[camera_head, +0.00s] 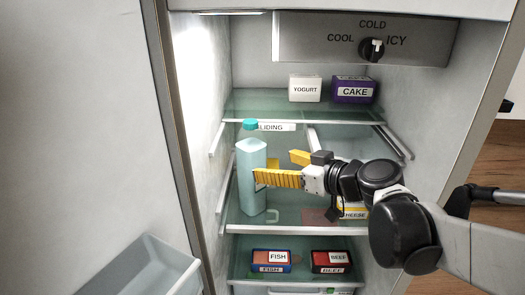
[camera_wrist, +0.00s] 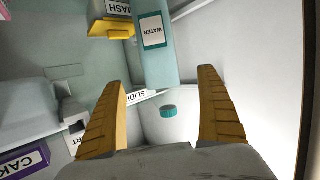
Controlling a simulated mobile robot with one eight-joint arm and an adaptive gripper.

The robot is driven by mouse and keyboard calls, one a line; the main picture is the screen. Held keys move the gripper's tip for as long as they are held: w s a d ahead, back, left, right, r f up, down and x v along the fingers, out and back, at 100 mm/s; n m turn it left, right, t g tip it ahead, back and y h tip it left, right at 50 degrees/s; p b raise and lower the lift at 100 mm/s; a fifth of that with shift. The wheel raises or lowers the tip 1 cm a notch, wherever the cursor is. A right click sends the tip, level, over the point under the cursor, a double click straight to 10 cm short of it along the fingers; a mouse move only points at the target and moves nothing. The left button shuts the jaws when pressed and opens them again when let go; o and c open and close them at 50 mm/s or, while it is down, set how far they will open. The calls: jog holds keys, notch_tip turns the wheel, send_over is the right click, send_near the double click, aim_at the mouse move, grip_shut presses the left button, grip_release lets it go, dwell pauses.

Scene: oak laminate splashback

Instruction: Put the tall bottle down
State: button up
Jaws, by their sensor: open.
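The tall bottle (camera_head: 251,190) is pale blue with a teal cap (camera_head: 250,124). It stands upright on the middle glass shelf (camera_head: 290,222) of the fridge, towards the left. My gripper (camera_head: 275,166) is open, with its yellow fingers at the right of the bottle. The nearer fingertip overlaps the bottle's right edge in the head view; contact cannot be told. In the wrist view the bottle's body, with a WATER label (camera_wrist: 154,31), and its cap (camera_wrist: 168,111) lie between the lines of the two open fingers (camera_wrist: 162,72).
Yogurt (camera_head: 305,88) and cake (camera_head: 353,90) boxes stand on the upper shelf. Fish (camera_head: 271,261) and beef (camera_head: 332,262) packs lie below. A yellow MASH pack (camera_wrist: 110,26) is near the bottle. The fridge's left wall is close.

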jog(key=s+d+f+m+g+h, duration=0.2)
jog(key=s+d+f+m+h, duration=0.2)
jog(key=s+d, duration=0.3)
jog(key=s+d+f+m+g+h, duration=0.1)
jog(key=s+d+f+m+h, duration=0.3)
jog(key=s, duration=0.9)
jog(key=d+f+h, duration=0.1)
jog(key=d+f, duration=0.2)
jog(key=d, duration=0.1)
jog(key=shift+d+f+g+h, duration=0.2)
jog(key=shift+g+h, duration=0.2)
